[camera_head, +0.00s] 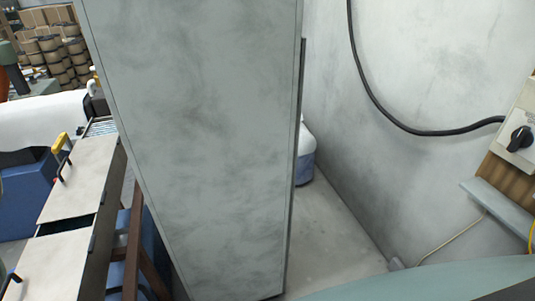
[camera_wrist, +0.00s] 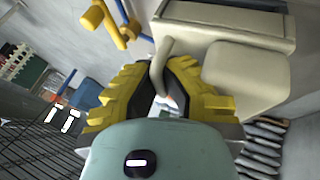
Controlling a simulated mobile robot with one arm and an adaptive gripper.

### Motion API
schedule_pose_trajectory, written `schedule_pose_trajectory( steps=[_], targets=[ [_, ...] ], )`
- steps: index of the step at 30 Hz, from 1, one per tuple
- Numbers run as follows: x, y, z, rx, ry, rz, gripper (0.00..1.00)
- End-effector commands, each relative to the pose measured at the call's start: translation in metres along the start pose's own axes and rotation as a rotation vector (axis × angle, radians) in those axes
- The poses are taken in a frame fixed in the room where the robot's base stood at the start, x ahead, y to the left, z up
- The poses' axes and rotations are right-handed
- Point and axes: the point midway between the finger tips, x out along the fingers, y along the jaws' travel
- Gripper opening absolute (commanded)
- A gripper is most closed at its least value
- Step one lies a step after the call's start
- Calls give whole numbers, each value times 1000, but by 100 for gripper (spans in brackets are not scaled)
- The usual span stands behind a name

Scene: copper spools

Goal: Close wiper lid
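My gripper (camera_wrist: 165,85) has yellow ribbed fingers with dark inner pads in the wrist view. A curved beige bar (camera_wrist: 172,44), like a handle, runs down between the fingers. The pads lie close on both sides of it, but I cannot tell whether they press on it. The bar is beside a beige box-like body (camera_wrist: 245,75) with a long recessed top section (camera_wrist: 225,14). I cannot tell for sure which part is the wiper lid. A small white and orange patch shows in the gap between the fingers. My gripper is not visible in the head view.
A tall grey panel (camera_head: 200,130) fills the middle of the head view. Pale cabinet tops with handles (camera_head: 80,180) stand at left. A black cable (camera_head: 400,122) hangs on the right wall. In the wrist view, a yellow pipe (camera_wrist: 105,22) and wire rack (camera_wrist: 45,150) are at left.

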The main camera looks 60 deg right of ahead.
Motion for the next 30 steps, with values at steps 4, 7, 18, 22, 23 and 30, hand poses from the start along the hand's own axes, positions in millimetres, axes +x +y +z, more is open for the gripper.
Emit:
schedule_pose_trajectory(
  steps=[4,7,18,22,23,30],
  targets=[
    [1,1,0,1,2,4,0],
    [1,1,0,1,2,4,0],
    [1,2,0,1,2,4,17],
    [1,1,1,1,1,3,30],
    [1,0,1,1,1,2,33],
    [1,-2,1,1,-1,-3,39]
  ],
)
